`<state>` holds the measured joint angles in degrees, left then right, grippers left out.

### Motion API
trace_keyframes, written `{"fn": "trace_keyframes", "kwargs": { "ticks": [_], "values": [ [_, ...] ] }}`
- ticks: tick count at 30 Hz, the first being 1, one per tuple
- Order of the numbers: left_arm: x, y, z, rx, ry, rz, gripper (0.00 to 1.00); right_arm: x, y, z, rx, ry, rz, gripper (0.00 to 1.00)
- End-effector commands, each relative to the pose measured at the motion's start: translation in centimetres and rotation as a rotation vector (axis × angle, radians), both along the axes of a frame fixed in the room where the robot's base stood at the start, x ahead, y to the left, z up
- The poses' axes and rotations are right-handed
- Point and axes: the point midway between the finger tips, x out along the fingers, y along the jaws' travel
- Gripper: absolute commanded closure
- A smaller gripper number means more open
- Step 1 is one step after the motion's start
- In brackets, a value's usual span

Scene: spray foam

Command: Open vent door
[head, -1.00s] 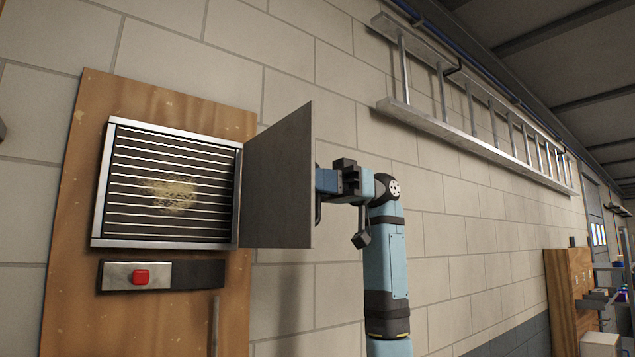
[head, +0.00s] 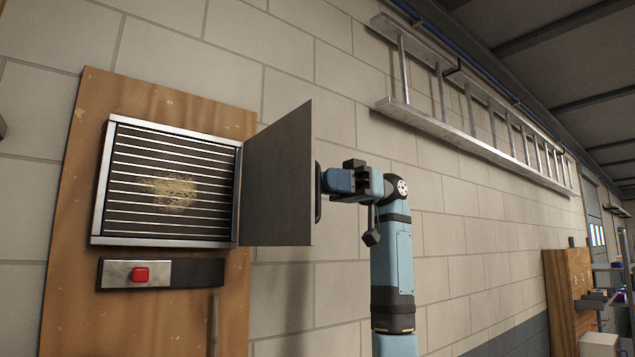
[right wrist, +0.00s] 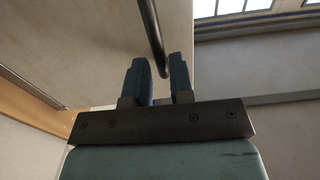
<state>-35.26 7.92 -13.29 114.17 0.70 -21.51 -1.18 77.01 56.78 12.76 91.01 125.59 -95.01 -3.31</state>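The vent door (head: 278,180) is a grey panel standing swung out from the right side of the slatted vent (head: 140,210). The vent is uncovered, with a yellowish foam-like patch behind its slats. A dark bar handle (head: 318,193) shows at the door's outer side. My right gripper (head: 326,181) is just right of the handle in the head view. In the right wrist view its two fingers (right wrist: 161,80) are parted, with the end of the handle (right wrist: 152,35) showing in the gap beyond them. Contact is hard to judge; it looks empty. My left gripper is not in view.
A wooden panel (head: 75,230) carries the vent and a plate with a red button (head: 140,274) below it. A ladder (head: 450,140) hangs on the block wall at upper right.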

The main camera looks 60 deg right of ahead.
Motion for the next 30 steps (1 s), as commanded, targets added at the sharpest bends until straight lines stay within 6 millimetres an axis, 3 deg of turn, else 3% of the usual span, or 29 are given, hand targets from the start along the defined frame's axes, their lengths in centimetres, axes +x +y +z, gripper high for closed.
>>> {"fn": "trace_keyframes", "kwargs": {
  "ticks": [6,13,18,30],
  "values": [
    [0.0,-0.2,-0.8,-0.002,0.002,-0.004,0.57,-2.0,-5.0,-0.1,0.004,-0.001,-0.002,0.79],
    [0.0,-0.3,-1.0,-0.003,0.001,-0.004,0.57,-3.6,-8.7,0.1,0.001,-0.001,-0.002,0.79],
    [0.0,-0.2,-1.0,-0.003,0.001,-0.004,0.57,-4.0,-9.9,0.0,-0.001,0.000,-0.001,0.79],
    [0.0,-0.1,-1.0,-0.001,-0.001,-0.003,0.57,-4.0,-10.1,0.0,-0.001,0.000,-0.001,0.79]
  ]
}}
